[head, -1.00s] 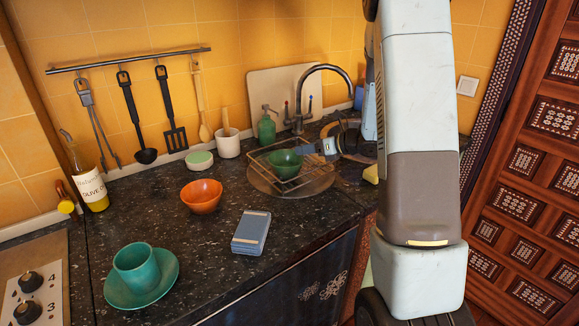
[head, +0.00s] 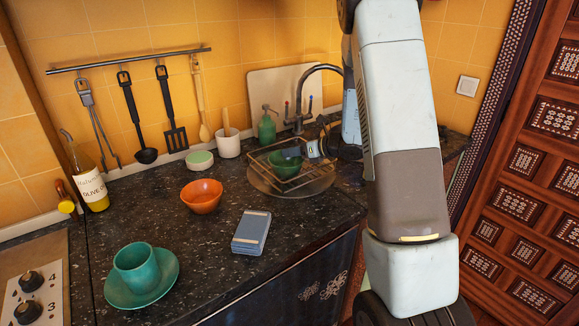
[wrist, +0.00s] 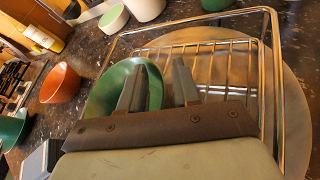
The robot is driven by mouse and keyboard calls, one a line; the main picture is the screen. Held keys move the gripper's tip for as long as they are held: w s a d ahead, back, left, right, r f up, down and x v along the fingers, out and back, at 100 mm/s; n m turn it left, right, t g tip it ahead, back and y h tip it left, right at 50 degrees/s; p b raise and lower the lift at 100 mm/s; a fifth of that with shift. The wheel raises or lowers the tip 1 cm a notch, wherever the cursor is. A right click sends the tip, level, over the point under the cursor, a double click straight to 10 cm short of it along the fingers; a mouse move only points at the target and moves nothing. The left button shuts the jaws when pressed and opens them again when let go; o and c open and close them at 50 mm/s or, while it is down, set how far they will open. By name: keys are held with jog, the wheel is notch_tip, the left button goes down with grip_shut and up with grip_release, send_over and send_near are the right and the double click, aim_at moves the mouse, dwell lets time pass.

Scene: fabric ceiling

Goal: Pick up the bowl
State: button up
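A green bowl (head: 286,166) sits in the wire dish rack (head: 258,160); in the wrist view the bowl (wrist: 100,97) is partly hidden by my gripper. My gripper (wrist: 158,66) is at the bowl's right side. Its two fingers are apart, one over the bowl's inside and one outside, with the right rim between them. I cannot tell whether either finger touches it. In the head view the gripper comes in from the right, its fingertips hard to make out. An orange bowl (head: 202,196) stands on the counter to the left.
The rack stands on a round board (head: 320,184) by the tap (head: 325,70). A green soap bottle (head: 266,127) and a white mortar (head: 228,146) are behind. A blue-grey box (head: 251,232) and teal cup (head: 136,269) on a saucer are in front. The right front counter is clear.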

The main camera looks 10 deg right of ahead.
grip_shut()
dwell(0.3)
